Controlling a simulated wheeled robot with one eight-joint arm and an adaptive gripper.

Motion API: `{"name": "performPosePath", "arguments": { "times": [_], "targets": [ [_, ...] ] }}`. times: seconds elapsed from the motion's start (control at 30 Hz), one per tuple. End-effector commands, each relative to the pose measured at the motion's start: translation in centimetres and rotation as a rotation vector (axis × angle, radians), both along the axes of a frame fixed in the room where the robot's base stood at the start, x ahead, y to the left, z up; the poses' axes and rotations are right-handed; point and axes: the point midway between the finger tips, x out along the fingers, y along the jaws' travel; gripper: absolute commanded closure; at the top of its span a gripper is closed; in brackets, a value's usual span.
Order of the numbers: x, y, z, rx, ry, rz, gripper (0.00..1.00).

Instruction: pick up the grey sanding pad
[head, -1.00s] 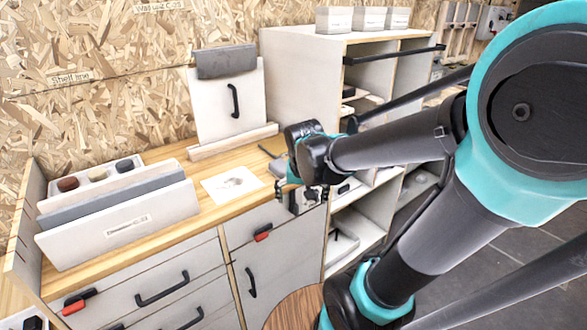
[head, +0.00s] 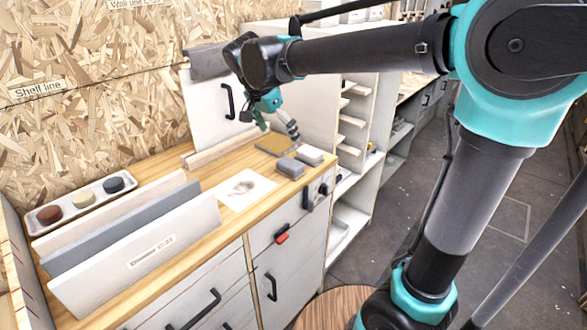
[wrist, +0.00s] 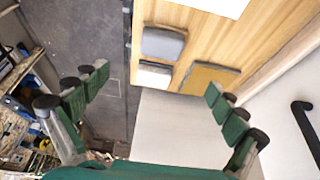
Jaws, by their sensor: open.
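The grey sanding pad (head: 290,168) lies flat on the wooden bench top near its front edge. It also shows in the wrist view (wrist: 162,42), beyond the fingertips. A white pad (head: 309,154) lies right beside it, and a brown-gold pad (head: 275,145) lies just behind them. My gripper (head: 277,128) is open and empty, above and behind the pads, with its fingers pointing down. In the wrist view my gripper (wrist: 156,78) has its green-padded fingers spread wide. None of the pads is between them in contact.
A white sheet with a drawing (head: 243,188) lies left of the pads. A tray with round blocks (head: 82,200) and upright boards (head: 150,262) fill the left bench end. A white panel with a black handle (head: 210,112) leans behind. Shelving (head: 352,120) stands at the right.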

Motion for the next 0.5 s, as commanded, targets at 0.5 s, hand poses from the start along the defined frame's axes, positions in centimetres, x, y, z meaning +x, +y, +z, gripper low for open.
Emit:
{"name": "performPosePath", "arguments": {
  "times": [0.5],
  "targets": [
    [2.6,-2.0,-7.8,0.0,0.0,0.001,0.03]
  ]
}}
